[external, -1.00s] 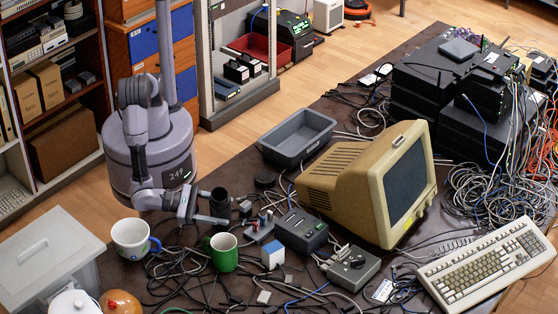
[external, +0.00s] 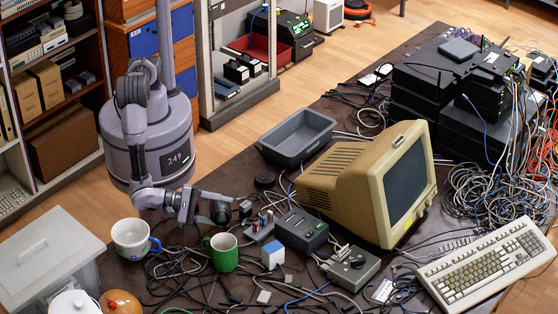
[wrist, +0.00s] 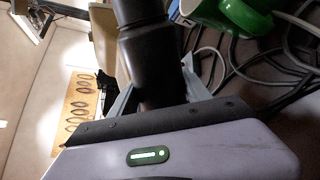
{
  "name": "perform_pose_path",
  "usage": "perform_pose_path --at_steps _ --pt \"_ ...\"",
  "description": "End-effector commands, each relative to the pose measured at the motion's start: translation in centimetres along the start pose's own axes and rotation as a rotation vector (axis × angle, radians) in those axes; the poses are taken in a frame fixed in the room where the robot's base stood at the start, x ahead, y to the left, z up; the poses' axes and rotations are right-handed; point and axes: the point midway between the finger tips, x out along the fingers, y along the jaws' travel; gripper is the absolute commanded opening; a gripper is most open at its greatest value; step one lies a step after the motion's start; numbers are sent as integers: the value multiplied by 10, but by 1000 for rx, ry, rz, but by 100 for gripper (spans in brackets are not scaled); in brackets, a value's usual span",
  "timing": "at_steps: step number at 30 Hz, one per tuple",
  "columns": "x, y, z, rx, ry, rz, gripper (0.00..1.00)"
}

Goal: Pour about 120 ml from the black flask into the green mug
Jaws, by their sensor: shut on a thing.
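The black flask (external: 220,211) is held in my gripper (external: 212,209) above the table, just behind the green mug. It looks tipped over, with one end facing toward the right front; I cannot tell its exact angle. In the wrist view the dark flask (wrist: 143,45) runs up between the two grey fingers (wrist: 155,88), which are shut on it. The green mug (external: 224,254) stands upright on the table, in front of and below the flask. It also shows in the wrist view (wrist: 245,17) at the top right, partly cut off. I see no liquid, and the mug's inside is unclear.
A white mug with a blue handle (external: 131,238) stands left of the green mug. A blue-and-white box (external: 272,256) and a dark device (external: 301,231) stand to the right. Cables cover the table around the mug. A grey tray (external: 297,143) and beige monitor (external: 345,180) lie behind.

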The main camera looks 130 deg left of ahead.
Motion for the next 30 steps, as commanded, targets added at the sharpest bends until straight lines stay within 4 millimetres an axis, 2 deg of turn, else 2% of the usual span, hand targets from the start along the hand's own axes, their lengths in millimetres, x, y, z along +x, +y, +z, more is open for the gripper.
perform_pose_path --at_steps 1,12,30 --pt "-1 5 2 26 6 0 0" --pt "-2 7 1 193 52 1 0" --pt "-3 13 12 293 79 1 0"
